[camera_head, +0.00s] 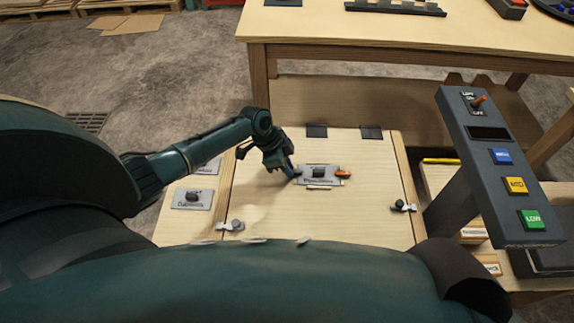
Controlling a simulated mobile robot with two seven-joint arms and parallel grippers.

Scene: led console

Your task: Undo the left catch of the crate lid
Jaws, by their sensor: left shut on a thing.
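The pale wooden crate lid (290,217) lies flat below me, with dark hinges along its far edge. The right catch (403,206) sits at the right edge. My left gripper (292,172) is over the lid, well beyond the left catch and apart from it. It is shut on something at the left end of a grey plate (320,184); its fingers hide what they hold. My right gripper is not in view.
The grey plate bears a dark knob and an orange-tipped part (343,174). Another labelled plate with a knob (191,197) lies left of the lid. A dark console (503,165) with coloured buttons stands at right. A wooden table (400,30) is beyond.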

